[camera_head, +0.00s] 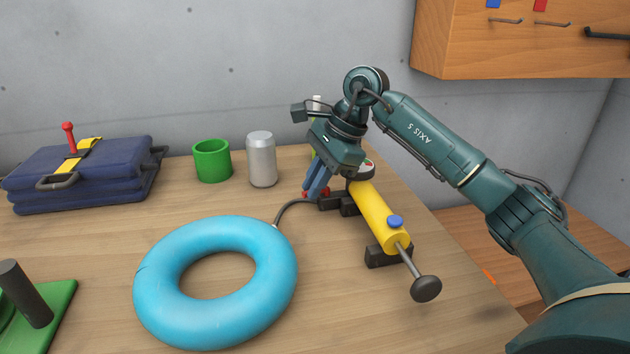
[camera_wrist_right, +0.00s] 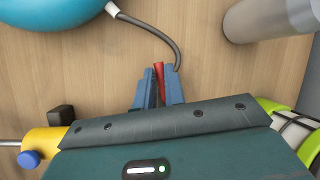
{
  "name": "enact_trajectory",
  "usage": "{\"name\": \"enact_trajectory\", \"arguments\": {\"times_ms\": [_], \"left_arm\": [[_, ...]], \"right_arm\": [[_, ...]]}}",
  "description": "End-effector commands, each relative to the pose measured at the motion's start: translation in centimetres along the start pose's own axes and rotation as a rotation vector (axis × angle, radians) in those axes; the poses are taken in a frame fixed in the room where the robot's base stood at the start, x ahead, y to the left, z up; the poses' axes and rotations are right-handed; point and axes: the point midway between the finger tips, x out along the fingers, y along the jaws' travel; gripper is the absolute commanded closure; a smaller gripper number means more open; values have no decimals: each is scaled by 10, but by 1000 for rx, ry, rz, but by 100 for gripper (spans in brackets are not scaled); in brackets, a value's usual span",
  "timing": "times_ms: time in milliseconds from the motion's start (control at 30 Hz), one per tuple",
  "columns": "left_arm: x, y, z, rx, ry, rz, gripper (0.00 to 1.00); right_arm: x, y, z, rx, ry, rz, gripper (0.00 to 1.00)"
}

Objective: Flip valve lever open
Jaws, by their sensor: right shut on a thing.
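The red valve lever (camera_head: 327,191) sits low at the hose end of a yellow hand pump (camera_head: 374,212). In the wrist view the lever (camera_wrist_right: 159,70) shows between the blue fingertips. My right gripper (camera_head: 313,192) points down, shut on the lever. A dark hose (camera_head: 288,208) runs from there to a light blue ring float (camera_head: 160,298); the hose also shows in the wrist view (camera_wrist_right: 165,35). The valve body is mostly hidden behind the fingers. My left gripper is not in view.
A grey can (camera_head: 261,160) and a green cup (camera_head: 212,161) stand behind the float. A dark blue case (camera_head: 100,178) with a red knob lies at the back left. A green base with a dark post (camera_head: 24,296) is front left. A wooden cabinet (camera_head: 460,50) hangs upper right.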

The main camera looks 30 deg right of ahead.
Motion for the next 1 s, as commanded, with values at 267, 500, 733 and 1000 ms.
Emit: {"name": "enact_trajectory", "arguments": {"times_ms": [267, 500, 733, 1000], "left_arm": [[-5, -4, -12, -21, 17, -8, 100], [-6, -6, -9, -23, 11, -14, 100], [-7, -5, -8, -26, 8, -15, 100], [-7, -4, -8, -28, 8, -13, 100]], "right_arm": [[0, -4, 0, 131, 31, -55, 100], [1, -5, 0, 144, 32, -60, 100], [1, -5, 0, 143, 32, -60, 75], [1, -5, 0, 143, 31, -60, 67]]}}
